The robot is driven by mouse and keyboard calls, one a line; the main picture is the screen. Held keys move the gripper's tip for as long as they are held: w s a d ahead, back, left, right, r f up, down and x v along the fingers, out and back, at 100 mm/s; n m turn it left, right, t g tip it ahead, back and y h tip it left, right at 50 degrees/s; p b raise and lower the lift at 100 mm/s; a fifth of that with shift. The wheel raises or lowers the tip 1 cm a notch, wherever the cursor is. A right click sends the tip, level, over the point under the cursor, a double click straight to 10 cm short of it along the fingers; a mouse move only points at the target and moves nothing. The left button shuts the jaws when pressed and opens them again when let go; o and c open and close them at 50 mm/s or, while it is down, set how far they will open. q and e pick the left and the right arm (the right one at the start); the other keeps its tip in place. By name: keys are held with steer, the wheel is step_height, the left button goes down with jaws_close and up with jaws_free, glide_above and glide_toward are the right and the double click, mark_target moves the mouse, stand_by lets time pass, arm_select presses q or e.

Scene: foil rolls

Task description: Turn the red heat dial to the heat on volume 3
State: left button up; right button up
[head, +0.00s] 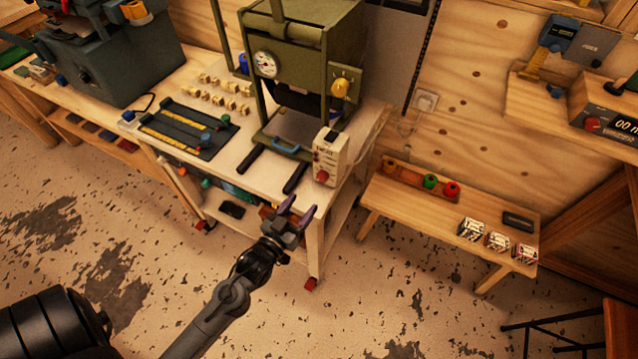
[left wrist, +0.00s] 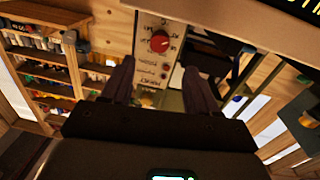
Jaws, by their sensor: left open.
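The red heat dial (head: 322,176) is on the front of a cream control box (head: 331,152) at the right front corner of the press table. The dial (left wrist: 160,41) also shows in the left wrist view, on the labelled panel (left wrist: 150,73), with marks around it too small to read. My left gripper (head: 299,207) is open and empty, in front of and below the box, apart from the dial. In the left wrist view its fingers (left wrist: 158,66) stand on either side of the panel, with the dial beyond the tips. My right gripper is not in view.
A green press (head: 303,50) with a gauge stands behind the box, with a yellow knob (head: 340,88) on its side. Black rails (head: 296,176) stick out left of the box. The floor in front is clear.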

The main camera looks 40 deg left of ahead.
mark_target(320, 180)
arm_select(q)
steer(key=w, duration=0.3)
steer(key=w+a, duration=0.1)
steer(key=w, duration=0.2)
steer(key=w+b, duration=0.1)
steer(key=w, duration=0.2)
steer(key=shift+a, duration=0.25)
